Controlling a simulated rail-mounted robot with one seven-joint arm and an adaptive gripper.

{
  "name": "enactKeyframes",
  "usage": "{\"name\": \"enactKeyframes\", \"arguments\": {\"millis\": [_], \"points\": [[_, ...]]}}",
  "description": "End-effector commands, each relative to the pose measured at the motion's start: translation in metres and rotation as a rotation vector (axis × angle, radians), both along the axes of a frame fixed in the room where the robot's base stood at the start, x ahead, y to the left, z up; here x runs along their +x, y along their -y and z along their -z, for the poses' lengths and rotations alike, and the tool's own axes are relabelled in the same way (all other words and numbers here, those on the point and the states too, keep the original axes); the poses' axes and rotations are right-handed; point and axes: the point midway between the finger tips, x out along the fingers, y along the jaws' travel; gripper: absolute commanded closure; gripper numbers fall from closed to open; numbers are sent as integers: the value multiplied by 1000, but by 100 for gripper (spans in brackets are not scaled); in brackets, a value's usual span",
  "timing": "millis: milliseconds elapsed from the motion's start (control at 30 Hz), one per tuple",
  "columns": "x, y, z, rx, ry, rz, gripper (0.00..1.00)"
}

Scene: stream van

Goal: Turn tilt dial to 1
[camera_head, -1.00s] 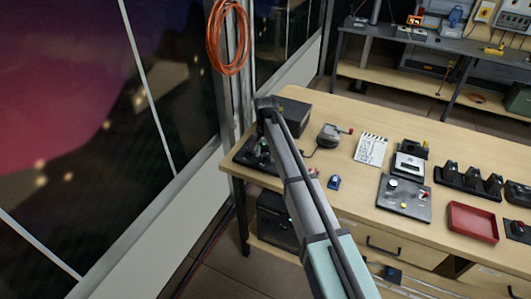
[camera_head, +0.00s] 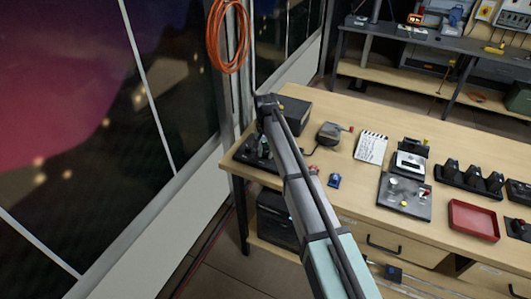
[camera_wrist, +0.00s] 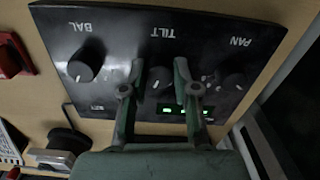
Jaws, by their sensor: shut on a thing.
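In the wrist view a black control panel (camera_wrist: 55,25) fills most of the picture, its labels BAL, TILT and PAN upside down. The tilt dial (camera_wrist: 160,80) is a dark round knob in the middle, below the TILT label. My gripper (camera_wrist: 159,68) is shut on the tilt dial, one finger on each side. The dial's pointer setting cannot be read. A small display (camera_wrist: 170,110) glows green, partly hidden by the right finger. In the head view the panel (camera_head: 246,152) is at the table's left end, and my arm hides much of it and the dial.
The balance dial (camera_wrist: 85,65) is left of my fingers and the pan dial (camera_wrist: 233,82) close on the right. A dark box (camera_head: 294,112) stands behind the panel. A small blue item (camera_head: 334,181), a clapperboard (camera_head: 371,148) and a red tray (camera_head: 473,220) lie further right.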

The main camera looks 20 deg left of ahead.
Motion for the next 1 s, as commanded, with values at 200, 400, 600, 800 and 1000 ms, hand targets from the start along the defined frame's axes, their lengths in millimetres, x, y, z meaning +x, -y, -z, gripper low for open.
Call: {"name": "enactKeyframes", "arguments": {"millis": [200, 400, 600, 800, 1000], "points": [[0, 0, 2, -1, 0, -173, 100], [0, 0, 2, -1, -1, -363, 100], [0, 0, 3, -1, -1, -552, 100], [0, 0, 2, -1, -1, -742, 100], [0, 0, 2, -2, -1, -932, 100]]}}
